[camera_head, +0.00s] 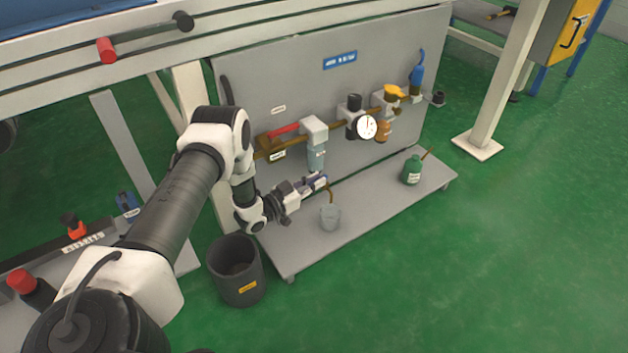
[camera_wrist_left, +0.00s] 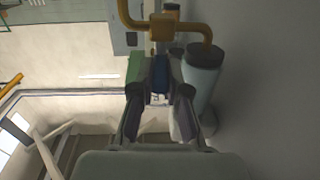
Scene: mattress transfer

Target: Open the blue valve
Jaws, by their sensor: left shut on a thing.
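My left gripper (camera_head: 318,182) reaches in from the left, low in front of the grey panel. Brass pipe (camera_wrist_left: 186,30) runs just above the handle. In the head view the fingers hide most of the handle, and I cannot tell its exact turn angle. My right gripper is not in view.
A red lever (camera_head: 284,129), gauge (camera_head: 367,127) and green bottle (camera_head: 411,171) are nearby. A dark bin (camera_head: 236,272) stands on the floor.

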